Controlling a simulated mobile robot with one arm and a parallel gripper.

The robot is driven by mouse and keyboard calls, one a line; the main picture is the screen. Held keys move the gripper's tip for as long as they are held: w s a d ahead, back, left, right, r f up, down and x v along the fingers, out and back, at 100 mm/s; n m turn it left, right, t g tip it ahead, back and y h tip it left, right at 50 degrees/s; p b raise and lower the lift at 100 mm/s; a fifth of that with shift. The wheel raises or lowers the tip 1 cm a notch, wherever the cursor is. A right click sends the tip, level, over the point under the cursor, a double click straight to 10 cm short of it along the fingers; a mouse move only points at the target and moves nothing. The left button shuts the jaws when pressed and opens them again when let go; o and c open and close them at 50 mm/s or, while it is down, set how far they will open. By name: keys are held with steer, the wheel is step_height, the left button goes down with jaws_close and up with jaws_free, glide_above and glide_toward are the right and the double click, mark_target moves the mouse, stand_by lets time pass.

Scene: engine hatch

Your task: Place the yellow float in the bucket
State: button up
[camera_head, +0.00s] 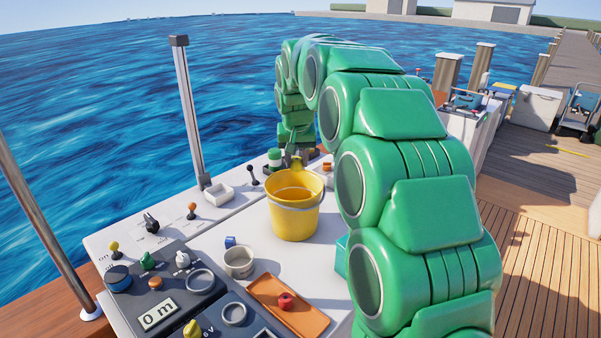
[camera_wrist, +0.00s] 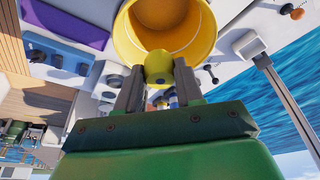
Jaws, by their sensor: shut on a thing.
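In the wrist view the bucket (camera_wrist: 128,40) fills the top middle, just beyond my fingers. My gripper (camera_head: 297,158) is at the bucket's far rim in the head view, pointing down. In the wrist view my gripper (camera_wrist: 159,82) is shut on the yellow float (camera_wrist: 158,66), a small rounded piece between the fingertips. The float also shows small in the head view (camera_head: 296,164), at or just above the far rim; I cannot tell if they touch.
An orange tray (camera_head: 268,289) with a red piece (camera_head: 286,301) lies in front of the bucket. A control panel (camera_head: 160,290) with knobs is at front left. A white post (camera_head: 188,115) rises behind.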

mark_target(294, 158)
steer(key=shift+w+r, duration=0.85)
steer(key=shift+w, duration=1.2)
step_height(294, 158, down, 11)
steer(key=shift+a, duration=0.35)
steer(key=o, duration=1.2)
steer(key=shift+r, duration=0.1)
steer(key=shift+r, duration=3.45)
